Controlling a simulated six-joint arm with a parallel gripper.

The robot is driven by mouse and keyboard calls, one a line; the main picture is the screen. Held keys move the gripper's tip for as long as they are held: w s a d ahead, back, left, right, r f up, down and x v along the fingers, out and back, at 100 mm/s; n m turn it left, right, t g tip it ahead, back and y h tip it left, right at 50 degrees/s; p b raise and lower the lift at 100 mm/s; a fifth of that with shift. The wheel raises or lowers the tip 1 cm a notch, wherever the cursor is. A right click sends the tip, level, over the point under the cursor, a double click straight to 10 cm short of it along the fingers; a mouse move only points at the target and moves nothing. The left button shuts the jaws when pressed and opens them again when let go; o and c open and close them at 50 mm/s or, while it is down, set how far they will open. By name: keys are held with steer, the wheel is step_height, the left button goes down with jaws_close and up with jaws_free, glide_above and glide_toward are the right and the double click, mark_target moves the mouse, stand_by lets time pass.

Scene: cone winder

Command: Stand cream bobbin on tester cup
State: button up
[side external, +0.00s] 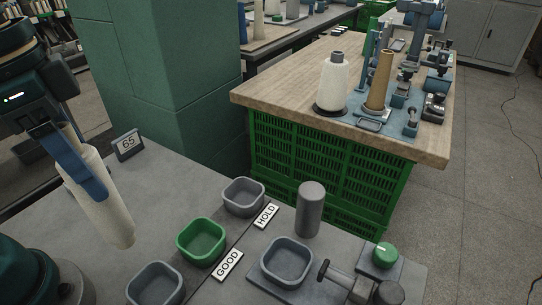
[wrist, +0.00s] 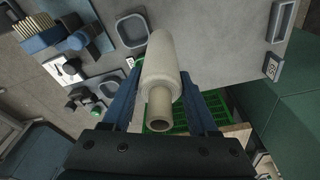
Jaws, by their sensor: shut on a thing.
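My gripper (side external: 88,182) is shut on the cream bobbin (side external: 112,218) at the left of the side view. The bobbin is a long pale tapered cone, tilted, with its lower end over the grey table. The wrist view shows the bobbin (wrist: 163,62) between the two blue fingers of my gripper (wrist: 164,105), with its open tube end towards the camera. A grey square cup (side external: 287,266) stands at the right of the table beside a unit with a green knob (side external: 385,255); it looks like the tester cup. It is apart from the bobbin, and no bobbin stands on it.
A grey cylinder (side external: 310,208) stands upright behind that cup. A green tray (side external: 201,252) and grey trays (side external: 243,207) (side external: 155,290) lie between it and the bobbin, with GOOD (side external: 228,265) and HOLD (side external: 265,215) labels. A black lever (side external: 325,271) is right of the cup.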

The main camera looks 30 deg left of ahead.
steer(key=w+a+r, duration=0.1)
steer(key=a+r, duration=0.3)
steer(key=a, duration=0.1)
steer(key=shift+w+r, duration=0.15)
steer(key=shift+r, duration=2.55)
